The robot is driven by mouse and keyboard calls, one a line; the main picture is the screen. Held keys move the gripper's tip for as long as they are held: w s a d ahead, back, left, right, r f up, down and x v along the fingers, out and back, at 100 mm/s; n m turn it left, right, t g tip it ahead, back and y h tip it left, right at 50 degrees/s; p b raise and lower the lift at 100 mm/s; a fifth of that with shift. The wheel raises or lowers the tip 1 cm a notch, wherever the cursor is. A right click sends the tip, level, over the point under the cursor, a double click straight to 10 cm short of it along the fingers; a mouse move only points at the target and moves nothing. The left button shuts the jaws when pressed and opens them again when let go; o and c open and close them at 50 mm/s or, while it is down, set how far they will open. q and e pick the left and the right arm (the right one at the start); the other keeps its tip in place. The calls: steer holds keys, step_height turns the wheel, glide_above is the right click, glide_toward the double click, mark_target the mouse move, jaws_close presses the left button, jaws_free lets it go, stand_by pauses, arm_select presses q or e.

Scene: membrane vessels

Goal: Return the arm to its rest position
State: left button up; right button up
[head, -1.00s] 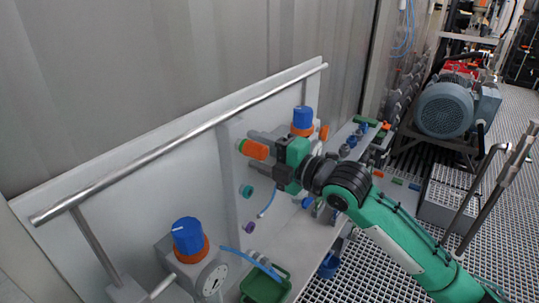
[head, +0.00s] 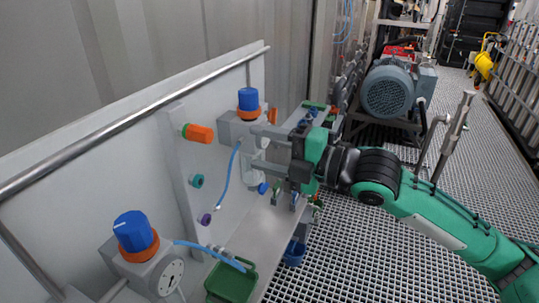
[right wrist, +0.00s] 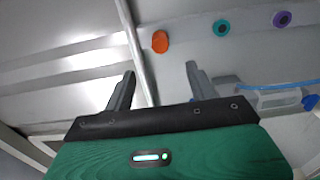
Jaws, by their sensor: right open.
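My right arm comes in from the right in the head view. Its green and black gripper (head: 255,149) is open, with its two grey fingers pointing left toward the white panel (head: 185,120). Nothing shows between the fingers. In the right wrist view the same gripper (right wrist: 160,72) has its fingers apart, with the panel behind them. The gripper hides part of the blue-capped valve unit (head: 248,98) at the panel's far end. My left gripper is not in view.
An orange plug (head: 198,133), a teal port (head: 197,181) and a purple port (head: 205,219) are on the panel. A nearer blue-capped regulator (head: 134,230) has a gauge. A green bin (head: 230,280) is on the ledge. A motor (head: 388,91) stands behind; grating floor (head: 370,265) lies open at right.

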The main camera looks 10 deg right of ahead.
steer(key=shift+s+d, duration=0.25)
